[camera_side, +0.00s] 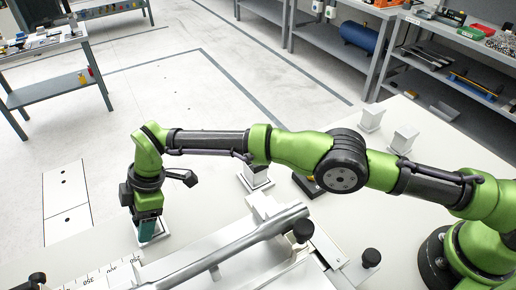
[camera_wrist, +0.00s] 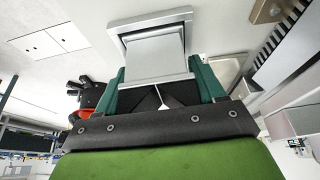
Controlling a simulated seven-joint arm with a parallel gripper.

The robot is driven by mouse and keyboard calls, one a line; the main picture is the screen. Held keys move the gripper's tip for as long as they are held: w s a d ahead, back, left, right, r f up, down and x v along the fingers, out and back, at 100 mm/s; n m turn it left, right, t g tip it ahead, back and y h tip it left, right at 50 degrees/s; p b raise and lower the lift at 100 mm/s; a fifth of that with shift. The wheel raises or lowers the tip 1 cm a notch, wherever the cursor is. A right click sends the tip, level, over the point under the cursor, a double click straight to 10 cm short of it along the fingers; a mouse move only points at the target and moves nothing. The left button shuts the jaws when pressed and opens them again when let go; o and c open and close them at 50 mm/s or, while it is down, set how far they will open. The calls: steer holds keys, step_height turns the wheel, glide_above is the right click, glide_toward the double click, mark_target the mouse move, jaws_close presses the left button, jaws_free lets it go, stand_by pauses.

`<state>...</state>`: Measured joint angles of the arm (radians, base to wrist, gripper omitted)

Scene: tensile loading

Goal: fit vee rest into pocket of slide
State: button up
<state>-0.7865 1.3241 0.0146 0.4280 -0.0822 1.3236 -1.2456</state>
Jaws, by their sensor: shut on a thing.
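My gripper (camera_side: 148,226) points down at the left end of the bench, its teal fingers low over the surface. In the wrist view, the gripper (camera_wrist: 158,70) is shut on a pale grey block (camera_wrist: 156,50), which I take to be the vee rest. A light square rim or base (camera_wrist: 133,30) shows around the block's far end. I cannot tell whether the block is seated in it or lifted clear. The slide seems to be part of the long metal apparatus (camera_side: 205,252) to the right of my gripper. Its pocket cannot be made out.
A scale strip (camera_side: 112,275) lies at the apparatus's near left. A pale block on a square base (camera_side: 256,176) stands behind the apparatus, and similar pale blocks stand at the back right (camera_side: 403,138). A black knob (camera_side: 303,230) rises from the apparatus. Open floor lies beyond the bench's left edge.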

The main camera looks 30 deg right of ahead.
steer(key=shift+f, duration=0.1)
steer(key=o, duration=1.3)
